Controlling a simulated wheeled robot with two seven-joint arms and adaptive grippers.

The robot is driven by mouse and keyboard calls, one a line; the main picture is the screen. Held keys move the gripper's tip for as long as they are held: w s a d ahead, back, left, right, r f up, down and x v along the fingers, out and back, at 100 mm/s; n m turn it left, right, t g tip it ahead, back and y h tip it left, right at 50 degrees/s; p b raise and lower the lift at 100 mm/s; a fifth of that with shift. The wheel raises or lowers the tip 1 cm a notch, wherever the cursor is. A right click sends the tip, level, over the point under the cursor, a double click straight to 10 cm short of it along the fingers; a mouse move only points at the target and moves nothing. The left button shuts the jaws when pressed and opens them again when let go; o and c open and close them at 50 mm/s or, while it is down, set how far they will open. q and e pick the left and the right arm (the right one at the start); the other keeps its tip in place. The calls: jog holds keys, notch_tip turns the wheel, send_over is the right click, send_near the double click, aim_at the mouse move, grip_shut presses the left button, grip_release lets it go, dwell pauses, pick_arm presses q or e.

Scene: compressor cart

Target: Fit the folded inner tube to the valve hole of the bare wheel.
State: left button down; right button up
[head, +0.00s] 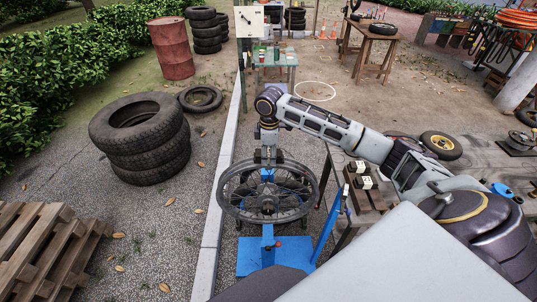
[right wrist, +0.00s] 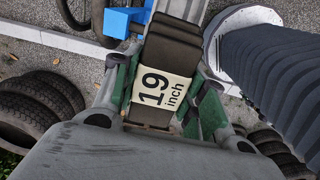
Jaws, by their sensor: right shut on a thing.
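The bare wheel (head: 267,194), a dark spoked rim without a tyre, lies about level on a blue stand (head: 268,256) in the head view. My right gripper (head: 268,155) points down over the wheel's far part. In the right wrist view my right gripper (right wrist: 166,92), with green-sided fingers, is shut on the folded inner tube (right wrist: 176,38), a dark flat bundle with a paper band reading "19 inch". Whether the bundle touches the wheel cannot be told. The valve hole and the tube's valve cannot be made out. My left gripper is not in view.
A small bench right of the stand holds dark bundles with white labels (head: 362,176). Stacked tyres (head: 140,150) and a pallet (head: 45,245) stand left, beyond a pale kerb (head: 213,225). A red drum (head: 170,48) and workbenches (head: 375,38) stand farther back.

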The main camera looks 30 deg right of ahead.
jog(key=o, duration=1.3)
jog(key=shift+f, duration=0.1)
jog(key=shift+o, duration=0.2)
jog(key=o, duration=0.4)
jog(key=shift+r, duration=3.5)
notch_tip(320, 180, up, 12)
jog(key=shift+s, duration=0.15)
